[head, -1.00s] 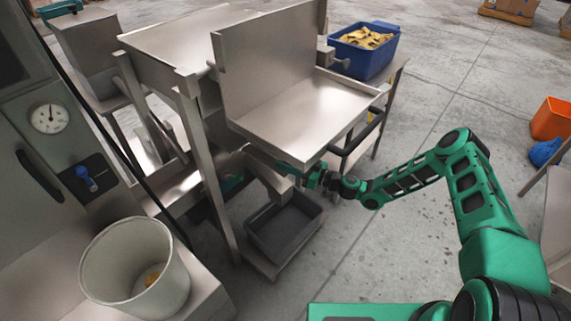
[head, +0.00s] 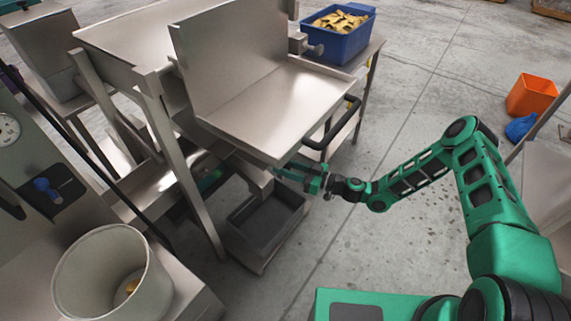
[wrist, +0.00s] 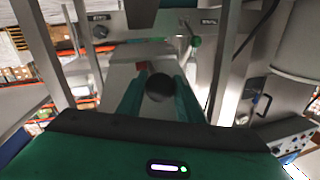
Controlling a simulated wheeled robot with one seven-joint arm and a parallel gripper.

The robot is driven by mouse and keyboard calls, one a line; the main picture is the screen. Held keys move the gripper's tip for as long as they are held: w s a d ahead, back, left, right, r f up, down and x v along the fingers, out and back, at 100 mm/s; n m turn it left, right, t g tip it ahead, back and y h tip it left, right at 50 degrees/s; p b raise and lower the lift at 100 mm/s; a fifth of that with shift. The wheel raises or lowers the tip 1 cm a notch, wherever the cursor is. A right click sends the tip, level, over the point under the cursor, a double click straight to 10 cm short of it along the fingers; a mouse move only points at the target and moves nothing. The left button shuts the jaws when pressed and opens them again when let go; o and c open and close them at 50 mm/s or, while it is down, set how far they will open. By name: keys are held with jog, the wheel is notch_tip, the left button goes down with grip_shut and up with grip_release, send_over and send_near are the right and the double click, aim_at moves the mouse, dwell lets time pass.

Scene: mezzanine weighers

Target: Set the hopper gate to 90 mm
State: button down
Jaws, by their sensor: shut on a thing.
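The steel hopper unit with its wide flat tray (head: 285,105) stands left of centre in the head view. My green gripper (head: 298,174) is at the tray's lower front corner, beside a steel chute (head: 255,176). In the wrist view my fingers (wrist: 158,92) are closed around a dark round knob (wrist: 158,87). A pale steel surface (wrist: 125,75) lies behind the knob. Small label plates (wrist: 98,17) show on the steel above, too small to read. The gate plate and any millimetre scale cannot be made out, so its opening cannot be told.
A dark grey bin (head: 262,232) sits under the chute. A whitish bucket (head: 75,285) stands at lower left, near a panel with a blue lever (head: 45,187). A blue crate (head: 338,42) of yellowish pieces is behind. The floor at right is open, with an orange bin (head: 530,95).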

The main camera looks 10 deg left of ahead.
jog(key=shift+w+d, duration=0.35)
jog(key=shift+d, duration=0.1)
jog(key=c, duration=1.6)
grip_release()
jog(key=shift+o, duration=0.2)
jog(key=shift+s+a, duration=0.2)
jog(key=shift+a, duration=0.05)
jog(key=v, duration=1.1)
